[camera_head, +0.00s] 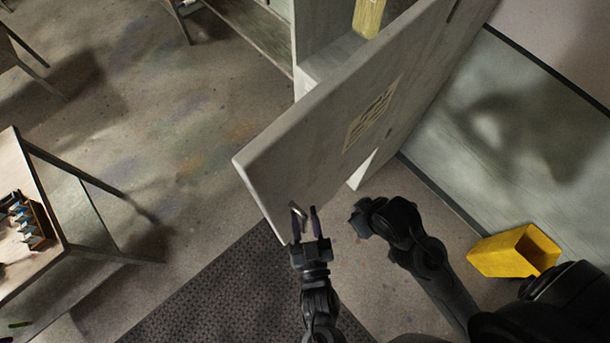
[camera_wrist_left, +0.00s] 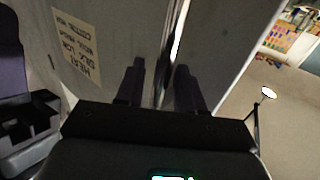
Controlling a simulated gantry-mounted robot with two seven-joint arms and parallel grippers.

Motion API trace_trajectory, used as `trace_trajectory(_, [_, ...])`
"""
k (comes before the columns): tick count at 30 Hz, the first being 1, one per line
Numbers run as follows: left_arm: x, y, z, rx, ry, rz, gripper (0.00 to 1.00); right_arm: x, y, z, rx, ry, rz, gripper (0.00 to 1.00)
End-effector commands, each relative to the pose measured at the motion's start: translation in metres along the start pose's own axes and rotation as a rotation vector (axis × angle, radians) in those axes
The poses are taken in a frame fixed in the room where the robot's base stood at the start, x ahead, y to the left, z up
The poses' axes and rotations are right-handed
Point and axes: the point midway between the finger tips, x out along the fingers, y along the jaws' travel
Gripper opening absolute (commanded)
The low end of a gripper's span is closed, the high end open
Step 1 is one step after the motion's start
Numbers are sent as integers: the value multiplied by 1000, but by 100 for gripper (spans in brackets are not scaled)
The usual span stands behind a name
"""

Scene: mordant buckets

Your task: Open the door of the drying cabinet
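The drying cabinet's grey door (camera_head: 300,150) stands swung out from the pale cabinet body (camera_head: 318,62), with a gap between them. A paper label (camera_head: 372,115) is on the door's face; it also shows in the left wrist view (camera_wrist_left: 77,48). A small metal handle (camera_head: 298,209) is near the door's lower free corner. My left gripper (camera_head: 305,222) is at the handle, fingers apart, with a thin bright bar (camera_wrist_left: 177,35) seen between them in the left wrist view. Contact is unclear. My right gripper (camera_head: 362,218) is beside the door, empty as far as shown; its fingers are unclear.
A yellow bin (camera_head: 515,252) stands on the floor at the right by the wall. A table (camera_head: 40,262) with a small rack of bottles (camera_head: 30,224) is at the left. A dark mat (camera_head: 205,300) lies below the door. The floor left of the door is clear.

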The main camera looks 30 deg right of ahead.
Motion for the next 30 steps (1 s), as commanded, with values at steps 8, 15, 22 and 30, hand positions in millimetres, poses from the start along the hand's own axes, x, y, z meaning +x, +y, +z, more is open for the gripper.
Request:
trace_trajectory(8, [-34, 0, 4, 0, -3, 1, 38, 11, 2, 3, -6, 1, 6, 0])
trace_trajectory(15, [-75, 0, 4, 0, -4, 3, 38, 22, 1, 6, -5, 2, 6, 0])
trace_trajectory(22, [-100, 0, 2, 1, -2, 3, 38, 27, 0, 8, -2, 2, 3, 0])
trace_trajectory(30, [-107, 1, 0, 0, -1, 3, 38, 28, -1, 8, 3, 3, -1, 0])
